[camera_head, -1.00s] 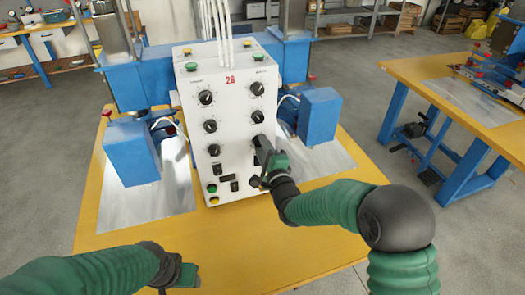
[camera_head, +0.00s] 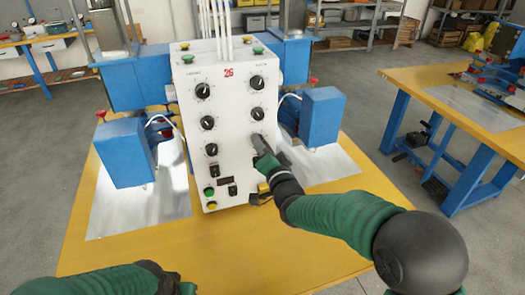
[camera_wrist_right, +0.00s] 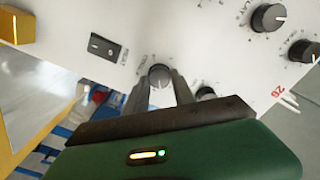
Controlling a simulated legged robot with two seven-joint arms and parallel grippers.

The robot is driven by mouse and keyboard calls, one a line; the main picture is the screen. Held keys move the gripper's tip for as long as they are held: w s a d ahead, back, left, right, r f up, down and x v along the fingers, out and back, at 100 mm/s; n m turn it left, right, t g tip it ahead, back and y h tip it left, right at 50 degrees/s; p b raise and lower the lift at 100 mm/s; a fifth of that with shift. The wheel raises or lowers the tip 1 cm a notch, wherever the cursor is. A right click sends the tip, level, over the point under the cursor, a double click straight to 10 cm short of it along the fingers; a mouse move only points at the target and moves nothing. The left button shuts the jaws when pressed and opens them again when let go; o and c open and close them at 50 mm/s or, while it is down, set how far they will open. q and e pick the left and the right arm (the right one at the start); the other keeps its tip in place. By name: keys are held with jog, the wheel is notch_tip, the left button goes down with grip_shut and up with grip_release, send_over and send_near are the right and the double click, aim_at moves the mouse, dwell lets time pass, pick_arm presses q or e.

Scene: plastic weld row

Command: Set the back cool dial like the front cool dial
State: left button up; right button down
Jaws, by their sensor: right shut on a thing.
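A white control box (camera_head: 232,165) marked 26 carries two columns of black dials with white marks. The left column shows a top dial (camera_head: 203,90), a middle dial (camera_head: 208,122) and a bottom dial (camera_head: 211,149). The right column shows a top dial (camera_head: 257,83) and a middle dial (camera_head: 257,114). My right gripper (camera_head: 259,143) is shut on the bottom right dial, largely hidden in the head view. That dial (camera_wrist_right: 160,75) shows between the fingertips in the wrist view. The labels are too small to read for front or back. My left gripper (camera_head: 185,288) is partly cut off at the bottom edge, away from the box.
Blue machine blocks stand left (camera_head: 122,152) and right (camera_head: 321,115) of the box, over metal plates on the yellow table (camera_head: 225,240). Switches and green and yellow buttons (camera_head: 209,191) sit low on the box. The table front is clear.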

pick_arm(q)
jog(key=b+x, duration=0.2)
jog(key=shift+s+f, duration=0.25)
jog(key=shift+f, duration=0.2)
jog(key=shift+f+b, duration=0.55)
jog(key=shift+b, duration=0.1)
pick_arm(e)
jog(key=shift+s+a+f+n, duration=0.1)
jog(key=shift+f+n, duration=0.05)
jog(key=shift+n, duration=1)
jog(key=shift+w+a+f+n, duration=0.1)
jog(key=shift+f+n, duration=0.1)
jog(key=shift+n, duration=0.9)
jog(key=shift+s+f+n, duration=0.1)
jog(key=shift+f+n, duration=0.05)
jog(key=shift+n, duration=1)
jog(key=c, duration=1.5)
grip_release()
pick_arm(q)
jog(key=shift+w+a+f, duration=0.1)
pick_arm(e)
jog(key=o, duration=0.4)
jog(key=shift+r, duration=0.3)
